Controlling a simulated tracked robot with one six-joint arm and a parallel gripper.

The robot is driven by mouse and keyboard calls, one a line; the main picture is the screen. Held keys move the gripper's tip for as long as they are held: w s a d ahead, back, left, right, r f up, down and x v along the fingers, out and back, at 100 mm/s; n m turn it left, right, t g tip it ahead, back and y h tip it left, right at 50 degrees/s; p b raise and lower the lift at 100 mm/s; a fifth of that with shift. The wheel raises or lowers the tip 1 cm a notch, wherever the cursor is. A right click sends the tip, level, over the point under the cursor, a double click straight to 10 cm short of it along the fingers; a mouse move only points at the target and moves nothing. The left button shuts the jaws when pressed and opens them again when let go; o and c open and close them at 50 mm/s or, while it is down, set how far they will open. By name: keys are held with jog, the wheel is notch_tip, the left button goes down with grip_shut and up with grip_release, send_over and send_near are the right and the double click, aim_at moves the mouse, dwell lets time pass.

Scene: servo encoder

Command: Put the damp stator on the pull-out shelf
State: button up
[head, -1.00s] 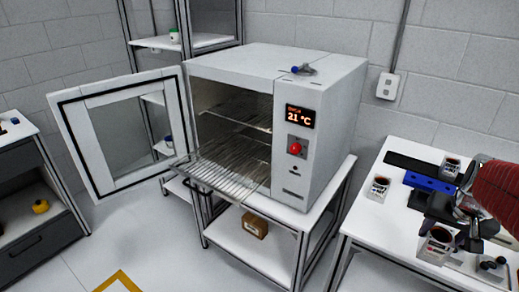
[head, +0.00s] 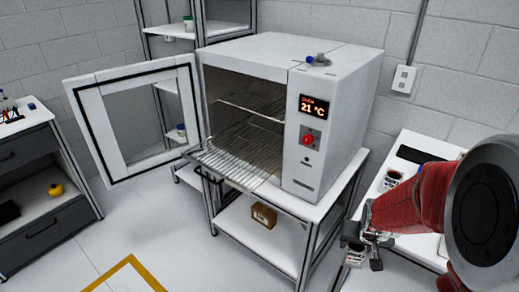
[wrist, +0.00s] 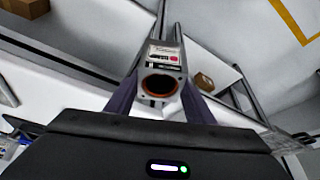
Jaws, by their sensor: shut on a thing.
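My gripper (head: 368,240) is at the lower right in the head view, shut on a stator (head: 354,256). In the wrist view my two fingertips (wrist: 158,100) close on the stator (wrist: 163,58). It has a grey body, a dark bore with a copper-coloured ring and a white label with a red mark; the label's words are too small to read. The pull-out shelf (head: 228,168) is a wire rack sticking out of the open oven, with nothing on it. My gripper is to the right of the shelf and apart from it.
The oven (head: 335,110) reads 21 °C, and its door (head: 88,128) stands wide open to the left. A tool lies on the oven top. The oven's stand holds a small box (head: 264,215) below. Another stator (head: 391,178) stands on the right table (head: 425,148), partly behind my arm.

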jog(key=w+a+f+n, duration=0.2)
jog(key=w+a+f, duration=0.2)
jog(key=a+f, duration=0.5)
jog(key=shift+w+a+f+y, duration=0.3)
jog(key=shift+a+y, duration=0.05)
jog(key=shift+y, duration=0.05)
